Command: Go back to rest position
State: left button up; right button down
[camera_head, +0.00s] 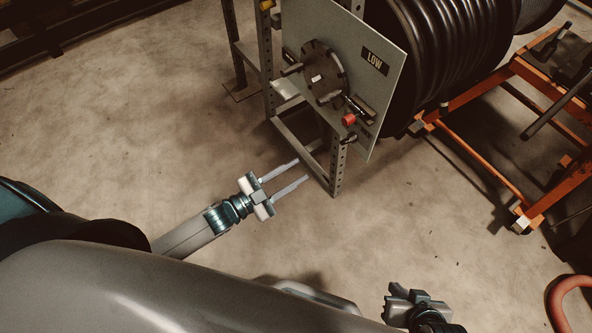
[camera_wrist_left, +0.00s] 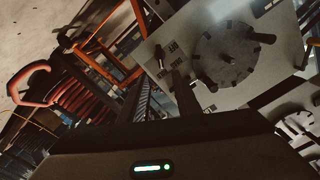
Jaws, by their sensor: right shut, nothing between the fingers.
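My left gripper (camera_head: 301,170) reaches in from the left in the head view. Its two long fingers are apart with nothing between them. It is over the floor, in front of the lower frame of the panel stand (camera_head: 338,165), and I cannot tell whether it touches. My right gripper (camera_head: 402,293) is low at the bottom right, shut and empty, partly cut off by the picture edge. The upright panel (camera_head: 378,92) carries a round disc (camera_head: 323,75), a LOW label and a red knob (camera_head: 349,119). The disc also shows in the left wrist view (camera_wrist_left: 226,58).
A large black hose reel (camera_head: 440,50) stands behind the panel. An orange frame (camera_head: 480,165) with dark bars is at the right. A red curved tube (camera_head: 570,290) is at the lower right edge. The concrete floor (camera_head: 410,215) is clear in the middle.

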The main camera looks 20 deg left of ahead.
jog(key=shift+d, duration=0.1)
dwell(0.3)
